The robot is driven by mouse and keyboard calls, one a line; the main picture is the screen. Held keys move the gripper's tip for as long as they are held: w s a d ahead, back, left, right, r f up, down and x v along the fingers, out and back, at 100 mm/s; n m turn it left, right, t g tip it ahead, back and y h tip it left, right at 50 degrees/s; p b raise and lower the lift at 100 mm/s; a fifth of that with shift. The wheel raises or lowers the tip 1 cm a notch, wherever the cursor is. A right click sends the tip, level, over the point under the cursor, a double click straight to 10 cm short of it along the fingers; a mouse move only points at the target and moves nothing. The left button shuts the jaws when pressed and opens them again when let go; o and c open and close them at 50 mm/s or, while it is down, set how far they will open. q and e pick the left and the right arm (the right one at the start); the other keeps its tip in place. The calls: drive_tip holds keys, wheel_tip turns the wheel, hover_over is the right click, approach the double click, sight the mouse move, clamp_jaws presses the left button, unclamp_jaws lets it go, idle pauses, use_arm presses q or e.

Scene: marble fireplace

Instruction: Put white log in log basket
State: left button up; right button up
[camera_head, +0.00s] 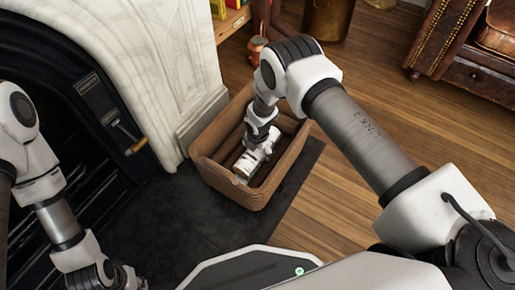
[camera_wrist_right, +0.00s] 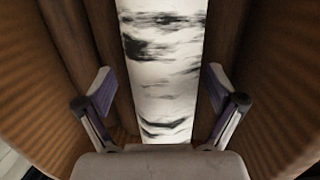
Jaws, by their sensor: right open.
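The log basket (camera_head: 285,165), a brown woven open-topped box, stands on the dark hearth in the head view. The white log (camera_head: 246,167), pale with black bark marks, lies inside it; it also shows in the right wrist view (camera_wrist_right: 160,65). My right gripper (camera_head: 263,145) reaches down into the basket over the log and partly hides it. In the right wrist view my right gripper (camera_wrist_right: 160,85) is open, with one finger on each side of the log and gaps between. My left gripper (camera_head: 125,279) is small and partly cut off at the bottom left; its jaws are unclear.
Brown logs (camera_wrist_right: 70,45) lie beside the white log in the basket. A copper-coloured pot (camera_head: 257,47) stands behind the basket.

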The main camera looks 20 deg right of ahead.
sight(258, 151)
drive_tip(key=shift+r, duration=0.1)
wheel_tip(258, 151, up, 12)
drive_tip(key=s+p, duration=0.2)
drive_tip(key=p, duration=0.5)
drive_tip(key=shift+a, duration=0.15)
drive_tip(key=s+d+r+m+g, duration=0.1)
drive_tip(key=s+d+m, duration=0.2)
drive_tip(key=s+m, duration=0.9)
drive_tip(key=s+d+r+m+g, duration=0.1)
drive_tip(key=s+d+m, duration=0.2)
drive_tip(key=s+m, duration=1)
drive_tip(key=s, duration=0.6)
drive_tip(key=shift+s+d+m, duration=0.15)
drive_tip(key=shift+s+m, duration=0.15)
